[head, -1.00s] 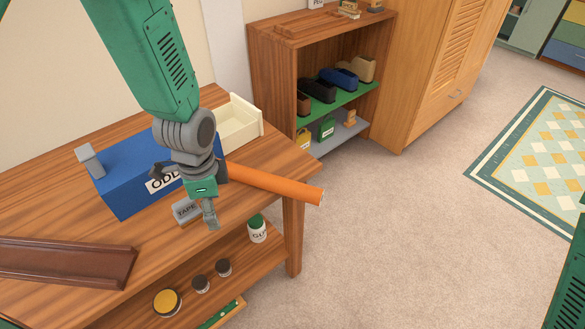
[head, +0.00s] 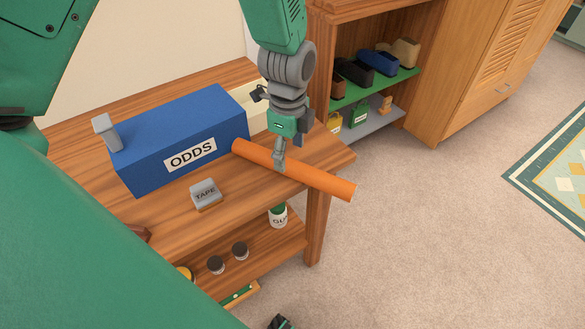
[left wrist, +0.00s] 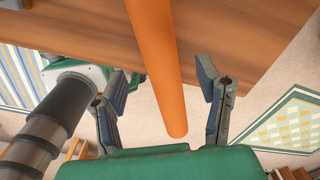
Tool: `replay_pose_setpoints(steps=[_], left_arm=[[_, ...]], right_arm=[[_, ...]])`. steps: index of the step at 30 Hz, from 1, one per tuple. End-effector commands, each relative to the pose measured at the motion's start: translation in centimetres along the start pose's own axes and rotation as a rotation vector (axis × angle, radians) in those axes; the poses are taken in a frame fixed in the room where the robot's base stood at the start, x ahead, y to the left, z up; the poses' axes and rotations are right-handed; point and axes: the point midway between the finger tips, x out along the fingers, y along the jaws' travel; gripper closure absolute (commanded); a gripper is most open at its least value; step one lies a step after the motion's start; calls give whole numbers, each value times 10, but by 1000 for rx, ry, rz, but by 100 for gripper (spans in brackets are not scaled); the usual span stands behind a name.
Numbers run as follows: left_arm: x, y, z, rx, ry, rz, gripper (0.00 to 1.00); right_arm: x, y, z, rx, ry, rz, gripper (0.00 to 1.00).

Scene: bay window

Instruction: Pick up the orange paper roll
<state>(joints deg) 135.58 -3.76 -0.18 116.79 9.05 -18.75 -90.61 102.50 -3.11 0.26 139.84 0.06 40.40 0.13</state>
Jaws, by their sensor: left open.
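The orange paper roll (head: 322,182) lies slanted across the right end of the wooden workbench. Its near right end sticks out past the bench edge over the floor. My left gripper (head: 281,160) is above the roll, pointing down, and its finger overlaps the roll's middle in the head view. In the left wrist view my left gripper (left wrist: 163,88) is open, with one finger on each side of the orange roll (left wrist: 158,50) and gaps on both sides. I cannot tell how high the fingers are above it. My right gripper does not show clearly in either view.
A blue ODDS box (head: 175,140) stands left of the roll, close to its far end. A grey TAPE block (head: 206,193) lies in front of the box. A cream tray (head: 258,118) is partly hidden behind my arm. Jars stand on the lower shelf; open carpet lies right.

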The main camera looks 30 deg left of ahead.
Motion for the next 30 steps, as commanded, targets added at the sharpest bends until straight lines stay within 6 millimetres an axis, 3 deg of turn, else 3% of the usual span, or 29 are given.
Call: replay_pose_setpoints(steps=[10, 20, 25, 30], left_arm=[[46, -2, -4, -1, -4, 3, 41], [51, -2, -4, -1, -2, 0, 41], [52, -2, -3, -1, -2, 0, 99], [52, -2, -4, -1, -3, 0, 100]], right_arm=[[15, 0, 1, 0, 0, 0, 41], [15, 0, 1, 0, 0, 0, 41], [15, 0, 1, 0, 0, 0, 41], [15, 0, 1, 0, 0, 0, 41]])
